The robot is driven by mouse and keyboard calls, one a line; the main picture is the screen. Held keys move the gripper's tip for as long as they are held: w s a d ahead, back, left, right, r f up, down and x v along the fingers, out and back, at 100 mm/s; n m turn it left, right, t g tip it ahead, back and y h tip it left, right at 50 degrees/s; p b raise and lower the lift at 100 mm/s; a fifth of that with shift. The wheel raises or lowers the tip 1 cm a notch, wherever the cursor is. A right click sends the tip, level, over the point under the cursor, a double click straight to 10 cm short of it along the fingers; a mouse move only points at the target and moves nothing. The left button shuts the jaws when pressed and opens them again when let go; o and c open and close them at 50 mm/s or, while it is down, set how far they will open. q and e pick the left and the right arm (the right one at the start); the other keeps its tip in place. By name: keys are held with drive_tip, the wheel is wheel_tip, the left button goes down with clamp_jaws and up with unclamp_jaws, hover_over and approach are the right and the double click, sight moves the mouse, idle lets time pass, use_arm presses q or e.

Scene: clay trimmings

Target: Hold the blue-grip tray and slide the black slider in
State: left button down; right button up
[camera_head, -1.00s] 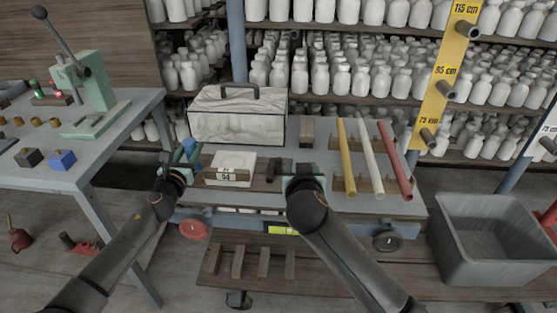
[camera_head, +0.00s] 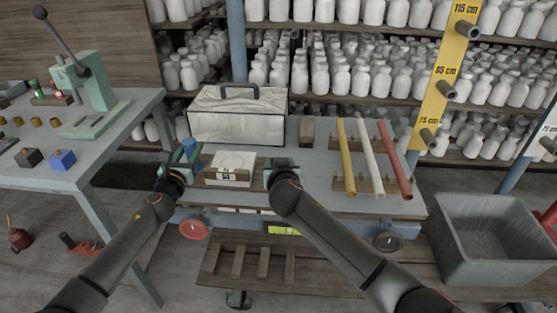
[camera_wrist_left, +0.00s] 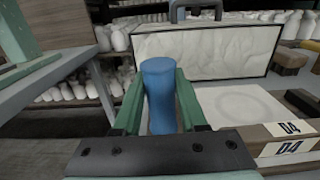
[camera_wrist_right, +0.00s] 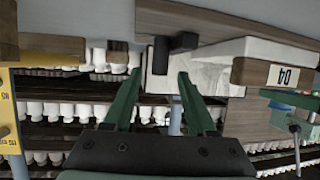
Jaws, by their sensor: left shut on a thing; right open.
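The tray (camera_head: 228,183) has a wooden front with an 04 label and a white slab lying in it. Its upright blue grip (camera_head: 190,147) is at its left end, and my left gripper (camera_head: 186,156) is shut around it. The left wrist view shows the blue grip (camera_wrist_left: 160,95) between both fingers. The black slider (camera_wrist_right: 172,50) is at the tray's open side in the right wrist view, just beyond my right fingertips. It also shows at the right edge of the left wrist view (camera_wrist_left: 303,101). My right gripper (camera_head: 281,163) is open near the tray's right end and hides most of the slider in the head view.
A white case with a dark handle (camera_head: 238,115) stands behind the tray. A wooden block (camera_head: 307,131) and yellow, white and red rods (camera_head: 370,158) lie to the right. A grey bin (camera_head: 495,240) stands at far right. A side table with a green press (camera_head: 92,95) is at left.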

drive_tip(key=shift+x, duration=1.7)
clamp_jaws()
idle(0.4)
